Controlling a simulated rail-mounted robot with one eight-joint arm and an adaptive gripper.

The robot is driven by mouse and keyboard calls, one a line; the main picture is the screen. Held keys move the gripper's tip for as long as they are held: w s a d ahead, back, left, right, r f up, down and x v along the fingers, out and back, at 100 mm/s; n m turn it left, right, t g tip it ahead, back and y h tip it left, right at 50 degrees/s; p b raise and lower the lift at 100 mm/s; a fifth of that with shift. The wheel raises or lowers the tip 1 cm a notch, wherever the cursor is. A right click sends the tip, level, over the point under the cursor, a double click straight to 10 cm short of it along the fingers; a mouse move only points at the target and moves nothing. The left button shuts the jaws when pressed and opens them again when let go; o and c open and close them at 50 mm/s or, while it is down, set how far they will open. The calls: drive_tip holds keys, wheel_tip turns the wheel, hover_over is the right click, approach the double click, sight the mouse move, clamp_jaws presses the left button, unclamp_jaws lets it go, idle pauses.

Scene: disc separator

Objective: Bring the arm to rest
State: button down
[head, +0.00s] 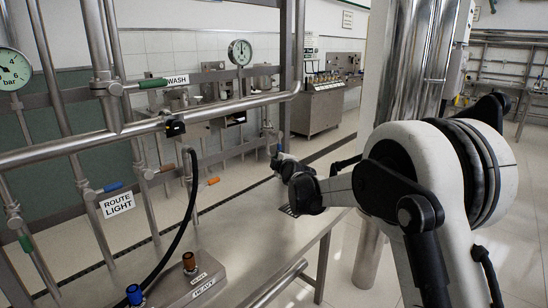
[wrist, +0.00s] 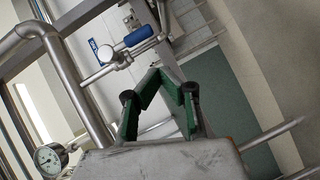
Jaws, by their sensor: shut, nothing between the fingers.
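My gripper (wrist: 159,76) shows in the wrist view with its green-faced fingers bent inward and closed at the tips, holding nothing. A valve with a blue handle (wrist: 138,37) is beyond the fingertips, apart from them as far as I can tell. In the head view my arm extends from the right side toward the middle, above the far part of the steel bench (head: 235,235). Its dark wrist joints are near the bench's far right edge, and the fingers cannot be made out there.
A pipe rack with a green-handled valve (head: 153,84), a ROUTE LIGHT sign (head: 117,204) and a gauge (head: 240,52) lines the left. A labelled block (head: 188,289) with blue and copper-coloured knobs and a black hose (head: 184,235) are at the front. A steel column (head: 412,75) stands behind my arm.

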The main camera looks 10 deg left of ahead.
drive_tip(key=s+d+r+m+g+h, duration=0.1)
drive_tip(key=s+d+r+m, duration=0.2)
drive_tip(key=s+d, duration=0.6)
drive_tip(key=s+d+r+m+g+h, duration=0.1)
drive_tip(key=s+d+r+m+h, duration=0.15)
drive_tip(key=s+d, duration=0.6)
drive_tip(key=s+d+r+m+g, duration=0.1)
drive_tip(key=s+d+r+m, duration=0.25)
drive_tip(key=s+d, duration=0.55)
drive_tip(key=s+d+f+m+g+h, duration=0.1)
drive_tip(key=s+d+f+m, duration=0.2)
drive_tip(key=s, duration=0.6)
drive_tip(key=s+d+f+m+g+h, duration=0.1)
drive_tip(key=s+d+f+m, duration=0.3)
drive_tip(key=s+d, duration=0.3)
drive_tip(key=s+d+f+m+g+h, duration=0.1)
drive_tip(key=s+d+f+m+h, duration=0.1)
drive_tip(key=s, duration=1)
drive_tip(key=d+f+m, duration=0.1)
drive_tip(key=d+m, duration=0.1)
drive_tip(key=d, duration=0.1)
drive_tip(key=shift+s+f+g, duration=0.4)
drive_tip(key=shift+a, duration=0.1)
